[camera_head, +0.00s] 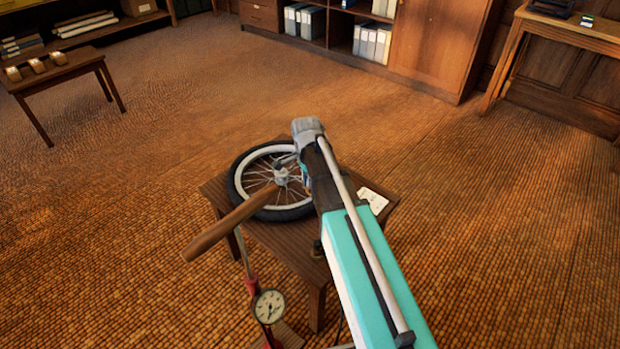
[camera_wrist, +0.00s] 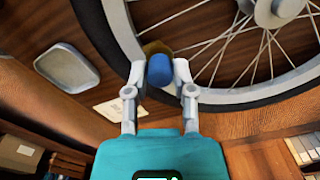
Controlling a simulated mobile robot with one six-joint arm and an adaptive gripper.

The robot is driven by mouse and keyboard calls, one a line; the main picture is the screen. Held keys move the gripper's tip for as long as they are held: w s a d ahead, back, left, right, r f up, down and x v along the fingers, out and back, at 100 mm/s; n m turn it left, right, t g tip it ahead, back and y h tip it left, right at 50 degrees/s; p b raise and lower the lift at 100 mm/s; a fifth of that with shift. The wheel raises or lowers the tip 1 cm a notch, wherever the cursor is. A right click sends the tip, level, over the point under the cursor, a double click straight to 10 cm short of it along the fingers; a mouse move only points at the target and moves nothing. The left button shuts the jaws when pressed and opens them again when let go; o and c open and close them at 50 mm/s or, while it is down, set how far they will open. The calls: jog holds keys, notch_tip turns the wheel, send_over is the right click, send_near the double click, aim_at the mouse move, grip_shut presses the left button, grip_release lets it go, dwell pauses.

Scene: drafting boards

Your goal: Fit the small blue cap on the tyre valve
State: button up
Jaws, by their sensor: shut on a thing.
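In the wrist view, my gripper (camera_wrist: 160,72) is shut on the small blue cap (camera_wrist: 160,71), which sits between its two grey fingertips. A brownish-yellow round part shows just behind the cap; I cannot tell what it is. The bicycle wheel (camera_head: 292,212) lies flat on a small wooden table in the head view. Its rim and spokes also show in the wrist view (camera_wrist: 250,98), beyond and beside the cap. I cannot make out the tyre valve; the cap may be hiding it. In the head view, my arm hides the gripper tips and the cap.
The small table (camera_head: 285,238) also bears a white card (camera_head: 373,200). A pale dish (camera_wrist: 67,67) shows in the wrist view. A pump with a wooden handle (camera_head: 228,226) and a gauge (camera_head: 268,306) stands by the table's front. The floor around is mostly clear.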

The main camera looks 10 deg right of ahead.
jog(key=shift+f, duration=0.3)
jog(key=o, duration=0.8)
jog(key=shift+c, duration=0.2)
jog(key=shift+r, duration=0.15)
